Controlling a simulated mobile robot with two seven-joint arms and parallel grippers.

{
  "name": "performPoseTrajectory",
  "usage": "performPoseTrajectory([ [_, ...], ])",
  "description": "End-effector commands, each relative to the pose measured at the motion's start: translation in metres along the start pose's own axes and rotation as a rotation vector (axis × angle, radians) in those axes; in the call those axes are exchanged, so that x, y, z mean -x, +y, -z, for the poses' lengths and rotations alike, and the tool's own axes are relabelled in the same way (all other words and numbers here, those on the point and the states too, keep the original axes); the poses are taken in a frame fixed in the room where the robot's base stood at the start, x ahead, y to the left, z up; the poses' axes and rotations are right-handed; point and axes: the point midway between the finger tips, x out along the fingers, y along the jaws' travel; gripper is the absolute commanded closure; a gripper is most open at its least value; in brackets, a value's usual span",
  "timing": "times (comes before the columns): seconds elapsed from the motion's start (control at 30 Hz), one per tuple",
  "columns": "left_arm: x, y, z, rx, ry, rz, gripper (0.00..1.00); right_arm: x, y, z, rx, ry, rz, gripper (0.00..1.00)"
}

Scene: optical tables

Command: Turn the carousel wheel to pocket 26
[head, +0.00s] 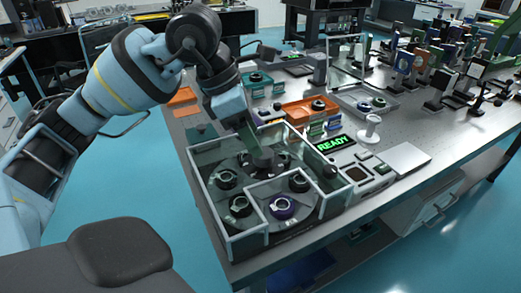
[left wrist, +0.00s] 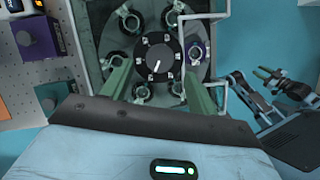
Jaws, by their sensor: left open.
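The carousel wheel (left wrist: 182,68) is a dark round plate inside a low clear-walled enclosure (head: 237,239). Several pockets hold dark ring-shaped parts, and one part is purple (head: 283,207). The wheel's black hub (left wrist: 151,47) has small marks around its rim and a white pointer towards the lower side in the left wrist view. My left gripper (head: 262,160) points down over the middle of the wheel. Its green fingers (left wrist: 160,88) are spread, one on each side of the hub in the picture. I cannot tell how far above the hub they are.
A green READY display (head: 333,144) stands beside the enclosure, with a control panel (head: 357,174) in front. Orange trays (head: 300,111) and small mounts lie behind. The enclosure walls rise around the wheel close to my left gripper. Blue floor is open in front of the table.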

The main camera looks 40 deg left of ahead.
Motion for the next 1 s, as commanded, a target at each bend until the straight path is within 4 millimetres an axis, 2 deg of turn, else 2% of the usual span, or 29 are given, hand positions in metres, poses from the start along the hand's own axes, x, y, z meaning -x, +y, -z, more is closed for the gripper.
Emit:
performPoseTrajectory([
  [0.1,-0.021,0.000,0.001,0.000,0.003,0.003,0.41,-0.001,0.000,-0.003,0.000,-0.005,0.000,0.64],
  [0.3,-0.043,0.000,0.001,0.000,0.003,0.001,0.41,-0.002,0.000,-0.005,-0.001,-0.009,0.000,0.64],
  [0.7,-0.051,0.000,0.000,-0.001,0.001,0.000,0.41,-0.003,0.000,-0.006,-0.001,-0.010,0.000,0.64],
  [1.0,-0.051,0.000,0.000,-0.001,0.001,0.000,0.79,-0.003,0.000,-0.005,-0.001,-0.009,0.000,0.64],
])
